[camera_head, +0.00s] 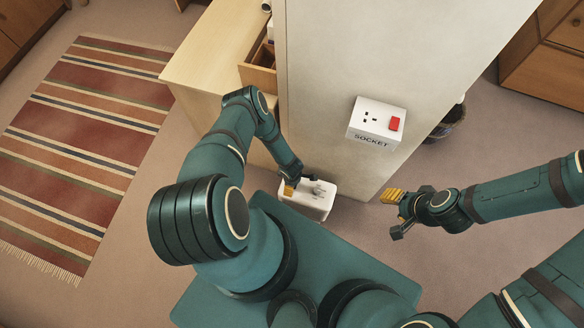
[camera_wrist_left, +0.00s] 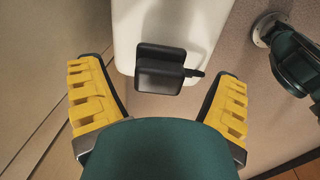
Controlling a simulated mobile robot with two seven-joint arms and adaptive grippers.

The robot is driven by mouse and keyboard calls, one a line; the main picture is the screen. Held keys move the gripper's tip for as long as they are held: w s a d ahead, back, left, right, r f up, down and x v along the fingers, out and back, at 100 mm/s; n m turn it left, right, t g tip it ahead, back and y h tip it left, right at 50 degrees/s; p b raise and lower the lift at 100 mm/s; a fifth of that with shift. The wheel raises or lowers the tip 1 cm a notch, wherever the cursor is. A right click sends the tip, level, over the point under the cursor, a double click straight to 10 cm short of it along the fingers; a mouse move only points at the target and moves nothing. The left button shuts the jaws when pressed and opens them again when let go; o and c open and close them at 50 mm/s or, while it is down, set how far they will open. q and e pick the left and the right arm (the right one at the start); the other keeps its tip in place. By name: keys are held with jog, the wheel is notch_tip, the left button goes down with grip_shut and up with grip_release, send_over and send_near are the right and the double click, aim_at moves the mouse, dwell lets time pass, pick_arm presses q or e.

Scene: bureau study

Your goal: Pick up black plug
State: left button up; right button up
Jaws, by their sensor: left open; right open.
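The black plug (camera_wrist_left: 161,68) is in the left wrist view, over the edge of a white surface, with a short dark cable or prong at its right. My left gripper (camera_wrist_left: 157,76) is open, with one yellow-padded finger on each side of the plug and a gap to both. In the head view my left gripper (camera_head: 292,187) is low over a small white bin-like box (camera_head: 318,207); I cannot clearly make out the plug there. My right gripper (camera_head: 391,211) is open and empty, to the right of the box.
A white socket box (camera_head: 376,122) with a red switch is on the pale wall panel (camera_head: 345,60) behind. A wooden desk with an open drawer (camera_head: 262,72) stands to its left. A striped rug (camera_head: 85,130) lies at left. A dark bin (camera_head: 446,122) is behind the panel.

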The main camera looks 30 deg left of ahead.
pick_arm(q)
jog(key=shift+f, duration=0.55)
pick_arm(e)
jog(key=shift+f, duration=0.25)
pick_arm(q)
jog(key=c, duration=1.3)
jog(key=shift+c, duration=0.2)
